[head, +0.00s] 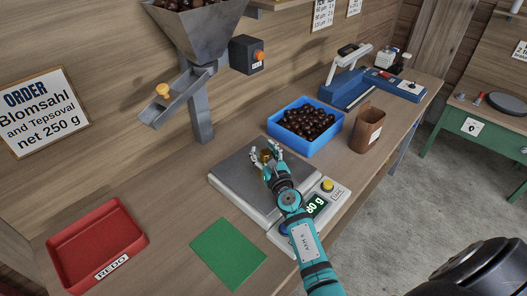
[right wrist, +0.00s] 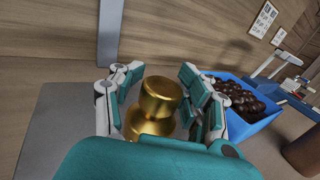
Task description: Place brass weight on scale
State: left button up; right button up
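The brass weight (right wrist: 160,98) is a gold, knobbed cylinder standing upright; in the head view it shows small (head: 265,156) over the plate of the scale (head: 235,180). My right gripper (head: 266,152) reaches over the plate with its fingers spread on both sides of the weight. In the right wrist view the fingers (right wrist: 160,75) flank the weight and look open, with small gaps. The palm hides the weight's lower part. The scale's lit display (head: 316,206) shows digits ending in "80 g", partly covered by my arm. My left gripper is not in view.
A blue crate (head: 330,138) of chestnuts and a brown container (head: 367,130) stand behind the scale. A green mat (head: 228,254) and a red REDO tray (head: 98,240) lie to the left. A metal hopper chute (head: 178,95) stands at the wall.

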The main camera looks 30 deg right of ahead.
jog(key=shift+o, duration=1)
jog(key=s, duration=0.4)
jog(key=s+a, duration=0.1)
jog(key=s, duration=0.7)
jog(key=shift+a+b, duration=0.3)
jog(key=shift+f, duration=0.1)
